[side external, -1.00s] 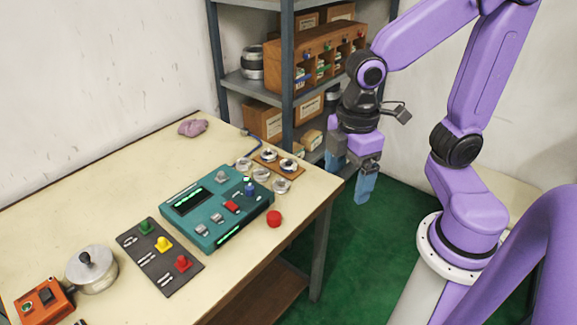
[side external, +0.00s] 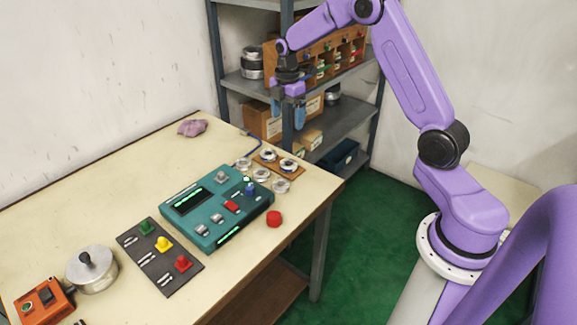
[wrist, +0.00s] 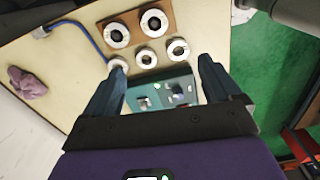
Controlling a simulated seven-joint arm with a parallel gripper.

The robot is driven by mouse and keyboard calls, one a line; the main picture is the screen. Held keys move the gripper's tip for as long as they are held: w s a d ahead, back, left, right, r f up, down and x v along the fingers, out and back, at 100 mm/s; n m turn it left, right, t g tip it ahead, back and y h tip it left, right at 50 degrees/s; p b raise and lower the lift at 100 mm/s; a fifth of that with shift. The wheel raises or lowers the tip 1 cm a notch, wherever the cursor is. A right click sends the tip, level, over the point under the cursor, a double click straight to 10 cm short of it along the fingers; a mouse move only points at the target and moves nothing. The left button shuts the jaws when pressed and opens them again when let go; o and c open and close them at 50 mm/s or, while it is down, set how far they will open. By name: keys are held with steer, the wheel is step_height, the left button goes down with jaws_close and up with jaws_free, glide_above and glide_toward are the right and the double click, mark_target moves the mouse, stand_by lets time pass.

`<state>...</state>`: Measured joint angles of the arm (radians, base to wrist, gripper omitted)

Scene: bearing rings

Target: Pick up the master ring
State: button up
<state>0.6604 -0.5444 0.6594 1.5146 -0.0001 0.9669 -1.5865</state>
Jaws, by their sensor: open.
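Several pale metal rings with dark centres lie at the table's back right corner. Two rings, a left one (side external: 268,155) and a right one (side external: 288,164), sit on a small wooden board (wrist: 134,41). Three loose rings, a left one (wrist: 117,62), a middle one (wrist: 146,57) and a right one (wrist: 178,50), lie in a row beside the board. I cannot tell which ring is the master ring. My gripper (side external: 288,112) is open and empty, well above the rings. In the wrist view its blue fingers (wrist: 162,66) stand apart, with the left fingertip overlapping the left loose ring.
A teal instrument box (side external: 216,208) with buttons stands beside the rings. A blue cable (wrist: 88,36) runs near them. A red button (side external: 274,219), a dark plate (side external: 160,257) and a mauve cloth (side external: 192,128) are on the table. A shelf rack (side external: 288,90) stands behind.

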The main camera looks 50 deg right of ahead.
steer(key=d, duration=0.1)
glide_above(289, 162)
steer(key=f, duration=1.3)
steer(key=shift+s+a, duration=0.15)
steer(key=shift+s, duration=0.05)
steer(key=shift+w+f, duration=0.2)
steer(key=shift+f, duration=2.25)
steer(key=c, duration=1.4)
steer(key=shift+o, duration=0.3)
steer(key=shift+r, duration=0.1)
